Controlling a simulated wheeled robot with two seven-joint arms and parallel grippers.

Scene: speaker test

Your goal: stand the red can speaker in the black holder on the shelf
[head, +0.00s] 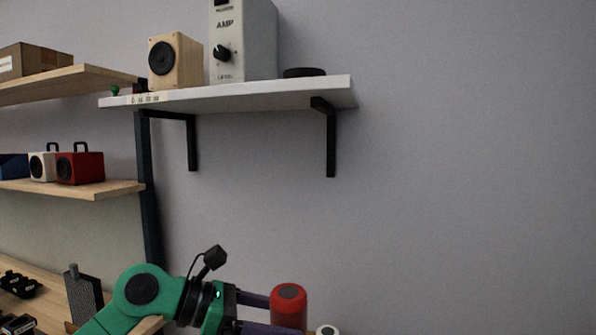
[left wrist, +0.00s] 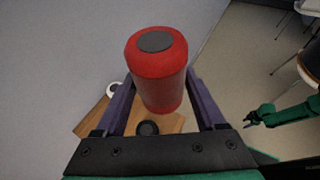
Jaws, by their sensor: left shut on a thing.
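The red can speaker (head: 289,303) is upright at the bottom of the head view, well below the white shelf. My left gripper (head: 274,314) is shut on it, its purple fingers on either side. In the left wrist view the red can speaker (left wrist: 158,80) shows its grey round top between the fingers of my left gripper (left wrist: 158,98). The black holder (head: 304,72) is a low dark round piece near the right end of the white shelf (head: 230,97); its inside is hidden. My right gripper (left wrist: 256,118) is small at the right of the left wrist view, its opening unclear.
A grey AMP box (head: 243,45) stands left of the holder, and a wooden speaker (head: 175,62) further left. Black brackets (head: 331,140) hang under the shelf. A white round thing with a dark top (head: 327,330) is below. The wall right of the shelf is clear.

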